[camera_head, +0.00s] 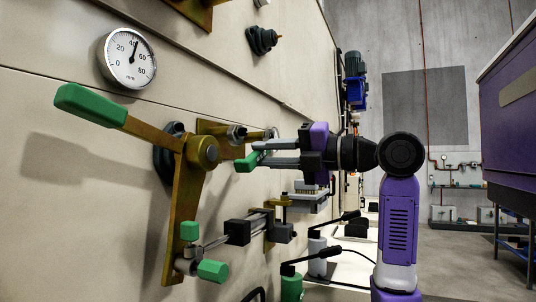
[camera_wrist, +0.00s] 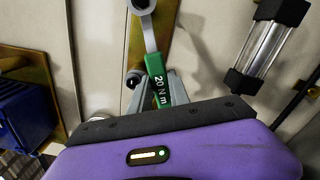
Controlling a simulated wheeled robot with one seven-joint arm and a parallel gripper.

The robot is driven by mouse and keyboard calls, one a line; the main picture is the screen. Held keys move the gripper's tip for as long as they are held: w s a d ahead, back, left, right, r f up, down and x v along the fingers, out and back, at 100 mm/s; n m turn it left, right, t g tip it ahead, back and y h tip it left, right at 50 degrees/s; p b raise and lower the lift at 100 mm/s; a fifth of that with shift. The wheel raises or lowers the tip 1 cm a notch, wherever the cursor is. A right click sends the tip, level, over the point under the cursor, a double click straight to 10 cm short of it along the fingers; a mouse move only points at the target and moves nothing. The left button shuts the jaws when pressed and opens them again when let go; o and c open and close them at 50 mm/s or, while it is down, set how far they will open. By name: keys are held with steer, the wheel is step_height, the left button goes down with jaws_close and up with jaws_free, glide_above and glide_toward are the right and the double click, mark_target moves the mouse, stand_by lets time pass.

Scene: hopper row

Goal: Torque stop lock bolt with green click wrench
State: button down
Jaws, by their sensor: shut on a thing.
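The click wrench has a green handle marked "20 N m" (camera_wrist: 158,88) and a silver shank with a ring-like head at the top edge of the wrist view. Its green handle (camera_head: 246,161) also shows in the head view. My gripper (camera_head: 262,153) is shut on the handle, beside the wall; its fingers flank the handle in the wrist view (camera_wrist: 158,98). A hex bolt with a washer (camera_head: 237,133) sits on a brass plate (camera_head: 208,127) just left of my fingers. I cannot tell whether the wrench head is on a bolt, nor which one is the stop lock bolt.
A brass lever with a green grip (camera_head: 90,105) juts out left of my gripper. Below are a rod clamp with green knobs (camera_head: 212,270) and a toggle clamp (camera_head: 317,250). A dial gauge (camera_head: 127,58) is on the wall. The floor at right is open before a purple cabinet (camera_head: 510,100).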

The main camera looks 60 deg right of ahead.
steer(key=shift+r+m, duration=0.4)
steer(key=shift+r, duration=0.05)
steer(key=shift+a+r+m+p, duration=0.15)
steer(key=shift+r+m+p, duration=0.55)
steer(key=shift+m+p, duration=0.25)
steer(key=shift+a+r+m+p, duration=0.15)
steer(key=shift+r+m+p, duration=0.6)
steer(key=shift+p, duration=0.25)
steer(key=shift+d+r+m+p, duration=0.1)
steer(key=shift+r+m+p, duration=1.5)
steer(key=shift+p, duration=0.35)
steer(key=shift+s, duration=0.15)
steer(key=shift+s+f, duration=0.1)
steer(key=shift+s, duration=0.25)
steer(key=shift+s, duration=0.15)
